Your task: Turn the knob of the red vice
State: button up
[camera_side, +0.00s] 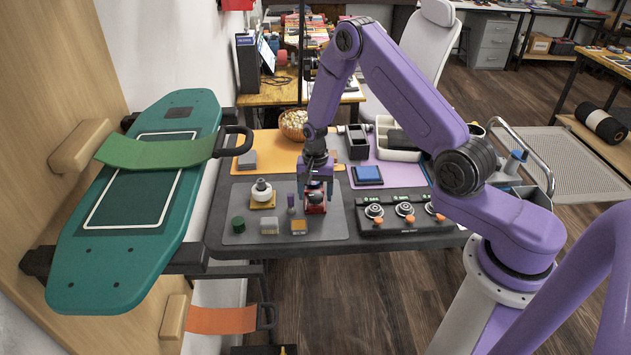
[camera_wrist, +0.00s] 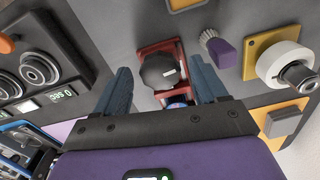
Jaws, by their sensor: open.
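The red vice (camera_side: 316,208) stands on the grey mat, below my gripper in the side view. In the wrist view the red vice (camera_wrist: 146,52) shows with its dark round knob (camera_wrist: 160,71), which bears a small white mark. My gripper (camera_wrist: 162,88) is open, with one blue finger on each side of the knob. Gaps show between the fingers and the knob. In the side view my gripper (camera_side: 317,182) points down over the vice, and its fingers hide much of the knob.
A white roll on a yellow base (camera_side: 262,191) and a purple-handled piece (camera_side: 291,203) stand left of the vice. A green cylinder (camera_side: 238,225) and small blocks are nearer the front. A dark panel with several dials (camera_side: 403,212) is close on the right.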

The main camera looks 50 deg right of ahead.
aim_at(315, 195)
notch_tip(315, 195, up, 17)
jog(key=shift+r, duration=0.15)
dwell(0.5)
jog(key=s+a+r+n, duration=0.6)
jog(key=s+a+n, duration=0.5)
jog(key=s+a, duration=0.15)
jog(key=s+d+r+n, duration=0.1)
jog(key=s+r+n, duration=0.1)
jog(key=s+n, duration=1)
jog(key=s, duration=0.9)
jog(key=shift+d, duration=0.4)
